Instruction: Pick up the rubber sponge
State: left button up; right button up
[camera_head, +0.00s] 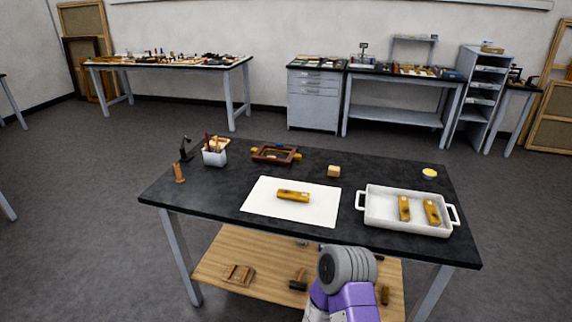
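A small tan block (334,171), likely the rubber sponge, sits on the black tabletop behind the right end of the white sheet (260,208). It stands apart from other things, with bare table around it. Neither gripper can be made out. One of my arms, purple with a grey ribbed end, shows at the bottom just right of the middle, in front of the table's near edge and well short of the block.
A gilt piece (293,195) lies on the sheet. A white tray (380,222) at right holds two more. A small yellow-topped dish (429,173), wooden frame (275,153), tool cup (214,157) and wooden stamp (179,173) stand around. A lower shelf (215,262) holds tools.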

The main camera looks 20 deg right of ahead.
aim_at(334, 170)
jog(key=u, duration=0.1)
jog(key=i, duration=0.85)
jog(key=z, duration=0.9)
jog(key=i, duration=0.5)
jog(key=z, duration=0.55)
